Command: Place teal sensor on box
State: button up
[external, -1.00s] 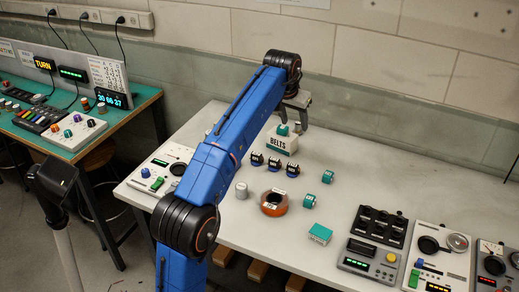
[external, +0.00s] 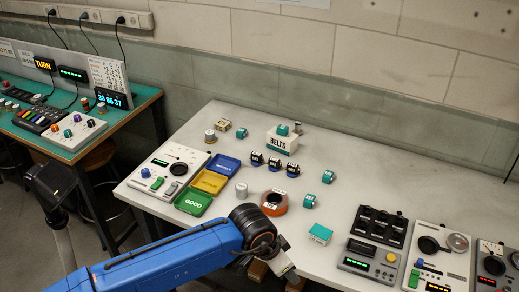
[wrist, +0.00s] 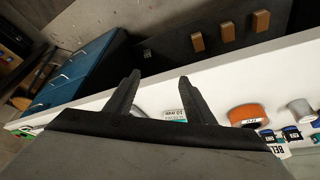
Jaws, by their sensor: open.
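The white box with a green band marked BELTS (external: 281,145) stands at the back of the white bench. A teal sensor (external: 283,130) sits on top of it, apart from my gripper. Other teal sensors lie on the bench: one (external: 328,177) right of the box, one (external: 309,202) nearer the front, and one (external: 241,132) at the back left. My gripper (external: 289,272) is past the bench's front edge, far from the box. In the wrist view my gripper (wrist: 159,80) has its fingers spread with nothing between them.
An orange tape roll (external: 274,202), a grey cylinder (external: 241,190), a small teal box (external: 320,234) and several dark, blue-based parts (external: 274,164) are mid-bench. Blue (external: 223,166), yellow (external: 209,182) and green (external: 194,202) trays lie left. Control units (external: 375,240) line the right side.

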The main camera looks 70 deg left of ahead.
jog(key=s+d+f+m, duration=0.1)
jog(key=s+d+f, duration=0.3)
jog(key=s+f, duration=0.3)
jog(key=s+d+f+m+h, duration=0.1)
jog(key=s+d+f, duration=0.3)
jog(key=s+f, duration=0.3)
jog(key=shift+f, duration=0.9)
